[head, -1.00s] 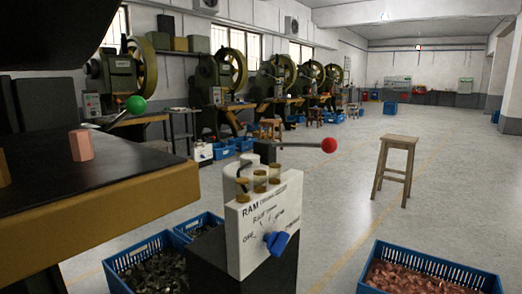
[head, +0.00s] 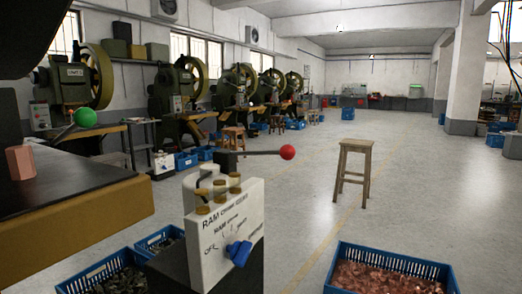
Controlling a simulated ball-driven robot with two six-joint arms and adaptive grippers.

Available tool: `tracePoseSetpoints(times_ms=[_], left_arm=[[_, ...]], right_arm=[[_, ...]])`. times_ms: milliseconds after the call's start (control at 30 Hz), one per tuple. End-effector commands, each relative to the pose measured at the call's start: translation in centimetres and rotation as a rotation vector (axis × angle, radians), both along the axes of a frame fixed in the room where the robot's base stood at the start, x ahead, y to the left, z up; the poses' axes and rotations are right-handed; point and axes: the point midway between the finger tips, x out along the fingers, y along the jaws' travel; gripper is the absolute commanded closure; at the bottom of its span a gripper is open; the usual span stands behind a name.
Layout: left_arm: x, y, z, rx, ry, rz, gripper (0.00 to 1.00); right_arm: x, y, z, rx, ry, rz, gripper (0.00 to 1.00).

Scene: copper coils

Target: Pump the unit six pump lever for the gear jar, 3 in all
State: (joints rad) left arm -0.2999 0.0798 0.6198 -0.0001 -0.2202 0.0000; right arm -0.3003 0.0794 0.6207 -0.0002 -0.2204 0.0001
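In the head view a white control box (head: 228,222) marked RAM stands on a dark post, low in the middle. It carries a blue knob (head: 239,253) on its front and several brass-coloured fittings (head: 218,188) on top. A dark lever with a red ball (head: 287,152) points right from the top of the unit. Another lever with a green ball (head: 85,118) is at the left, beside the near machine. I cannot tell a unit six label or a gear jar. Neither of my grippers is in view.
A dark machine table with a yellow-brown edge (head: 75,232) fills the left, with a copper-coloured hexagonal piece (head: 20,162) on it. A blue crate of copper pieces (head: 390,276) is at lower right. A wooden stool (head: 355,172) stands behind. Open floor lies around it.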

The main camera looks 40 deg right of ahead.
Motion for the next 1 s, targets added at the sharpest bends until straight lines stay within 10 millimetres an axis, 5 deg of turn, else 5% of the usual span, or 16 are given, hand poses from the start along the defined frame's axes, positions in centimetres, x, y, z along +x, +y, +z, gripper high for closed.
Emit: tracePoseSetpoints(times_ms=[467, 1000], left_arm=[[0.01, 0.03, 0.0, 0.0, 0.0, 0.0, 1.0], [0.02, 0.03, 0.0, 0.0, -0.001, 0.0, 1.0]], right_arm=[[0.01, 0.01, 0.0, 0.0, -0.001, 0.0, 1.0], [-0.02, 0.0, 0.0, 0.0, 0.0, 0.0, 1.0]])
